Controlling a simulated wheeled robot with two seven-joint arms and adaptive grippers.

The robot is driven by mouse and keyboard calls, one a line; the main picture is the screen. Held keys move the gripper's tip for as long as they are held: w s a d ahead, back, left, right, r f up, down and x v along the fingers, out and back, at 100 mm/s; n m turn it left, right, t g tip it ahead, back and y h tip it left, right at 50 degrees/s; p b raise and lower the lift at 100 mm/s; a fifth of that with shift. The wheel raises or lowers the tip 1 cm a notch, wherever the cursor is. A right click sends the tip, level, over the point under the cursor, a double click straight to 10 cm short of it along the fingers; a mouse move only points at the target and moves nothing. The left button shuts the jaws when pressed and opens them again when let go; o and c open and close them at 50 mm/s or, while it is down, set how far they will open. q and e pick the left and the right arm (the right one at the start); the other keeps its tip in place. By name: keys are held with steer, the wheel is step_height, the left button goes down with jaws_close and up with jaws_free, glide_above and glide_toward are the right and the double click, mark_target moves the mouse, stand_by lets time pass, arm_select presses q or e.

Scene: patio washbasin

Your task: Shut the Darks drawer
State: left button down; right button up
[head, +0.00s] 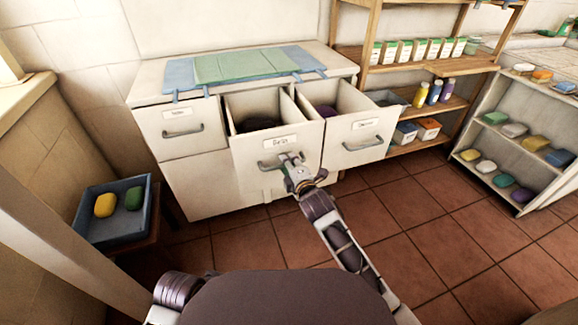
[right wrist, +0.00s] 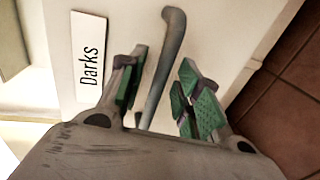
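The Darks drawer (head: 247,156), the middle one in the white cabinet, stands open with dark cloth (head: 258,124) inside. Its label (right wrist: 88,56) reads "Darks" in the right wrist view. My right gripper (head: 294,170) is at the drawer's front, by its grey bar handle (head: 268,166). In the right wrist view the green-padded fingers of the gripper (right wrist: 163,82) are apart, one on each side of the handle (right wrist: 174,38), with gaps showing. Part of my left arm shows at the bottom left of the head view; its gripper does not.
The right drawer (head: 353,143) is also open, beside the Darks drawer. The left drawer (head: 168,125) is shut. A blue tray (head: 116,230) with two soaps stands at left. Wooden shelves (head: 455,103) and a white soap rack (head: 520,150) stand at right. Tiled floor is clear at right.

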steer(key=shift+w, duration=0.2)
jaws_close()
stand_by(0.4)
